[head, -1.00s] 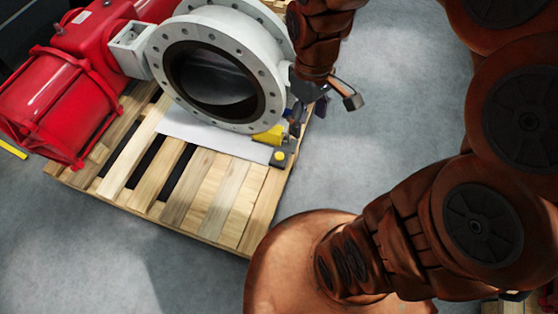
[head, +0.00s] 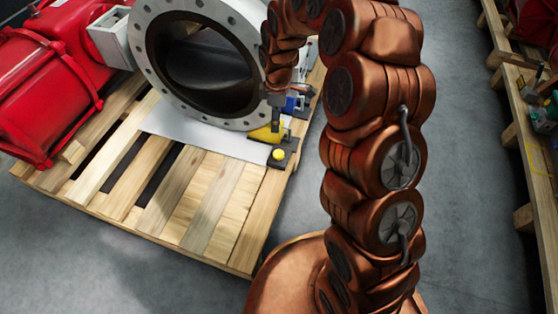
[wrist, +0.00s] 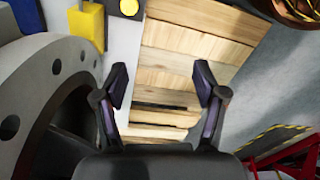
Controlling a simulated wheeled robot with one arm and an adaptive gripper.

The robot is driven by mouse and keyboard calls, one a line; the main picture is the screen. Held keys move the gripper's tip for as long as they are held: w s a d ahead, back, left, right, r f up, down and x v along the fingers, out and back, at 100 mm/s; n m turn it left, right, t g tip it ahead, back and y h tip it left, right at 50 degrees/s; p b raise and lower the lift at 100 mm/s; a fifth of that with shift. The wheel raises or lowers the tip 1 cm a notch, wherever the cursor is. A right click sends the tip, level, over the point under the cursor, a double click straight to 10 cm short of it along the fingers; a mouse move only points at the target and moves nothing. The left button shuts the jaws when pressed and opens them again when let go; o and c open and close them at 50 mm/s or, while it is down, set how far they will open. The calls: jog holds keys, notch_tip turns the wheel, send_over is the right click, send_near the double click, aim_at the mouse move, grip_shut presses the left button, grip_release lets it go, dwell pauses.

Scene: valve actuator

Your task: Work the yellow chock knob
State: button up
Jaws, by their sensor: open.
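The yellow round knob (head: 279,155) sits on a small dark base at the front right corner of the white sheet on the pallet. It shows in the wrist view (wrist: 129,7) at the top edge, partly cut off. A yellow wedge chock (head: 262,134) lies just behind it against the valve flange, and also shows in the wrist view (wrist: 86,30). My gripper (wrist: 162,75) is open and empty, its two fingers apart over the wooden slats. In the head view the gripper is small and partly hidden, above and behind the knob, close beside the flange; it is apart from the knob.
The grey valve flange (head: 140,52) stands close left of my gripper, with a red actuator (head: 40,95) farther left. A blue part (head: 292,103) lies behind the chock. Pallet slats (head: 190,205) in front are bare. Another pallet (head: 515,130) stands at the right.

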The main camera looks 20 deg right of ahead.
aim_at(279, 153)
jog(key=w+f+n+b, duration=0.1)
jog(key=w+f+b, duration=0.1)
jog(key=f, duration=0.4)
jog(key=w+d+f+n+b, duration=0.1)
jog(key=w+f+b, duration=0.1)
jog(key=f, duration=0.4)
jog(key=w+d+f+n+b, duration=0.1)
jog(key=w+f+b, duration=0.1)
jog(key=f, duration=0.5)
jog(key=shift+d+h+b, duration=0.2)
jog(key=shift+h+b, duration=0.1)
jog(key=shift+b, duration=0.4)
jog(key=shift+f+b, duration=1.55)
jog(key=shift+f, duration=2.4)
jog(key=c, duration=1.1)
jog(key=shift+r, duration=0.1)
jog(key=shift+c, duration=0.2)
